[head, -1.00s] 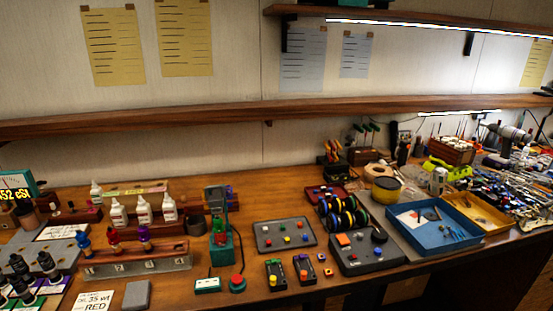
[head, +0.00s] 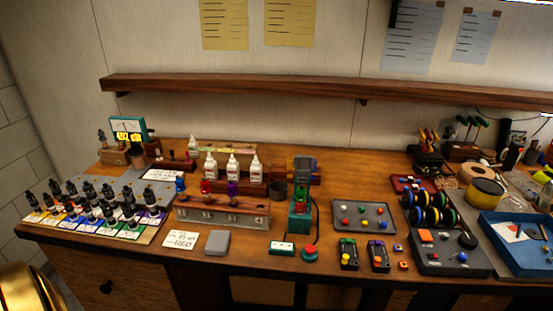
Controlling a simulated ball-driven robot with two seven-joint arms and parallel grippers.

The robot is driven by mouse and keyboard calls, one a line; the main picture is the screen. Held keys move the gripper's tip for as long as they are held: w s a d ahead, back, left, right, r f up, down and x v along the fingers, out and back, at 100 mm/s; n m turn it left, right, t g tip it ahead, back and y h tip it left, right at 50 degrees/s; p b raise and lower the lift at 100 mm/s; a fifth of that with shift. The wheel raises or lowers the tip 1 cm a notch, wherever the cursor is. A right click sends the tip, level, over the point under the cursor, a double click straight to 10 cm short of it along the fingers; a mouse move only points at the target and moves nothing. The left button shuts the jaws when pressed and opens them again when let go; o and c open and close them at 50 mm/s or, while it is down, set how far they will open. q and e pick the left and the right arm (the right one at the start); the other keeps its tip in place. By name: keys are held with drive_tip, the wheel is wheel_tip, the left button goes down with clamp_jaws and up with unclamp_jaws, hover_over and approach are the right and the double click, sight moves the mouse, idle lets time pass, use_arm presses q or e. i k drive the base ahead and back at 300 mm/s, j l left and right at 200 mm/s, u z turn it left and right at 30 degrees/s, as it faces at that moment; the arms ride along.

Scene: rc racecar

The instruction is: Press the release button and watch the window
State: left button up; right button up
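A red button (head: 310,249) on a round dark teal base stands near the front edge of the bench. To its left is a small teal box (head: 283,247) with a pale window on its face; I cannot read it. Behind them stands a green upright machine (head: 301,200) with a grey top, and a dark cable runs down beside it. A teal meter (head: 128,127) with a dial and glowing yellow digits stands at the back left; the digits are too small to read surely. Neither of my grippers is in view.
A wooden rack (head: 222,208) with coloured-top pieces stands left of the machine, with white bottles (head: 255,169) behind. Several dark bottles (head: 152,214) fill the left. A grey tray (head: 364,216) and small switch boxes (head: 348,254) lie right. A wooden shelf (head: 300,93) hangs above.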

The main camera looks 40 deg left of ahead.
sight(309, 249)
drive_tip(key=u, duration=0.9)
drive_tip(key=k, duration=0.05)
